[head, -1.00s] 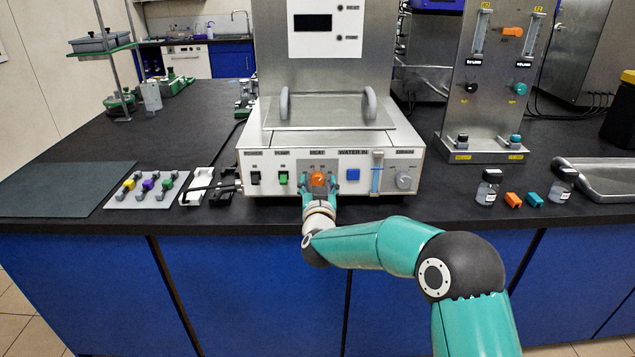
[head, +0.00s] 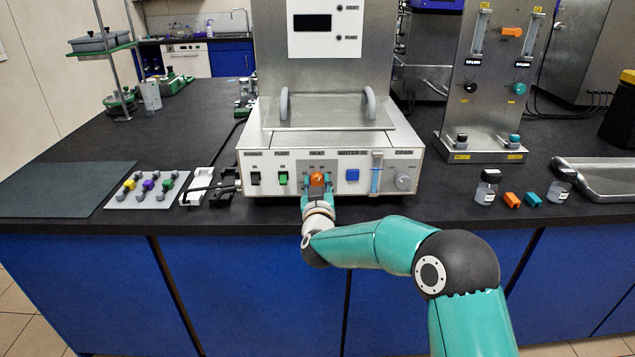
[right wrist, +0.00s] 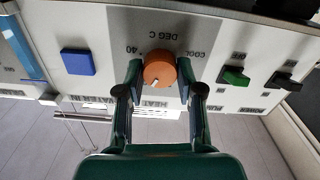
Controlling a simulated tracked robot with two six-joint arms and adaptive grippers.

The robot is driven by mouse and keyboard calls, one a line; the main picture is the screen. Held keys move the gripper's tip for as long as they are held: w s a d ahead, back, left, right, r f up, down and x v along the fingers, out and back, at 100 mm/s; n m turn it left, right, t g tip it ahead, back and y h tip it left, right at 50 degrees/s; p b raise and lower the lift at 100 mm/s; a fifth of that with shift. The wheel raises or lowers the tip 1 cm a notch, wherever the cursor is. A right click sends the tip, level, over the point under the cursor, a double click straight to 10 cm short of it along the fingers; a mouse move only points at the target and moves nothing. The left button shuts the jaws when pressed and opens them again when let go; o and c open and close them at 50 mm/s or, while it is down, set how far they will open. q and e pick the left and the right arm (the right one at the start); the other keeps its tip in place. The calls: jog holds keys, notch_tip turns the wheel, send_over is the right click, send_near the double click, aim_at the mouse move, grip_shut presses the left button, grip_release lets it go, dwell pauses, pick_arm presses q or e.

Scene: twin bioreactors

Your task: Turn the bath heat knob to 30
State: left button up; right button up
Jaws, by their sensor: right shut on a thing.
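The bath heat knob (head: 317,179) is an orange round knob on the white front panel of the bath (head: 217,172), under the HEAT label. It also shows in the right wrist view (right wrist: 160,68), upside down, with DEG C, 40 and COOL printed around it. A small white mark shows at its edge towards my palm; the exact setting is hard to read. My right gripper (head: 318,184) is shut on the knob, one finger on each side; its fingers also show in the right wrist view (right wrist: 160,80). My left gripper is not in view.
A green switch (head: 283,179) and a black switch (head: 256,178) sit left of the knob. A blue square button (head: 352,175) and the grey drain knob (head: 403,180) are to its right. Small bottles (head: 487,187) stand farther right on the dark bench.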

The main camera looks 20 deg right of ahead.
jog(key=shift+n, duration=0.3)
jog(key=o, duration=1.2)
jog(key=shift+c, duration=0.2)
jog(key=v, duration=1.2)
